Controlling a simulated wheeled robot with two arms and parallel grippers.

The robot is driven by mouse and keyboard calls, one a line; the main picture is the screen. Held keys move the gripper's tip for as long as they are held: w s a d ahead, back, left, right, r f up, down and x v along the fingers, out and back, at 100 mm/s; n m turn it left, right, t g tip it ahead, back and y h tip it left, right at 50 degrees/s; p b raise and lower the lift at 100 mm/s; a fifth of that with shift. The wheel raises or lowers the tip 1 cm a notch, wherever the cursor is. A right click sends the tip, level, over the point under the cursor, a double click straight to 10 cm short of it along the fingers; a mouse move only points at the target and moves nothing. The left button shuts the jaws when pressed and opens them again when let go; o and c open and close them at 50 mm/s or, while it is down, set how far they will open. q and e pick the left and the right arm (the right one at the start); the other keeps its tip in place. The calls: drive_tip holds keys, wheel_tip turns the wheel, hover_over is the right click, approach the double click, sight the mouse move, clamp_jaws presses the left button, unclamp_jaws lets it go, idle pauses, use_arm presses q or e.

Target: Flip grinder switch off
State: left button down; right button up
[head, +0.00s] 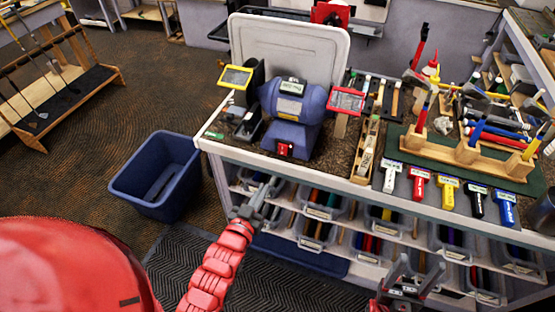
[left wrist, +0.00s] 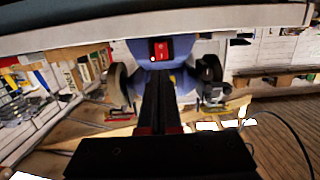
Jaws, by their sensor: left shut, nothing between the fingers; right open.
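The blue bench grinder (head: 292,105) stands on the bench top, with a wheel and guard on each side. Its red switch (head: 284,150) is on the front of the base. In the left wrist view the red switch (left wrist: 161,49) shows just beyond the fingertips; which way it is flipped I cannot tell. My left gripper (head: 268,184) is shut and empty, in front of the bench and apart from the switch. Its closed fingers also show in the left wrist view (left wrist: 158,82). My right gripper (head: 405,272) is open and empty at the lower right, before the shelves.
The bench top (head: 222,138) has a pale front edge below the grinder. Shelves with bins (head: 312,236) are under the bench. A blue tub (head: 158,178) stands on the floor at left.

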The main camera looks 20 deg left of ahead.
use_arm(q)
drive_tip(key=w, duration=0.1)
drive_tip(key=p, duration=0.6)
approach(283, 153)
drive_tip(key=w, duration=0.5)
drive_tip(key=shift+d+f, duration=0.1)
drive_tip(key=shift+w+f, duration=0.35)
drive_tip(key=shift+w, duration=0.55)
drive_tip(key=shift+w+f+b, duration=0.1)
drive_tip(key=shift+f+b, duration=0.1)
drive_tip(key=shift+b, duration=0.15)
drive_tip(key=shift+r, duration=0.2)
drive_tip(key=shift+f, duration=0.1)
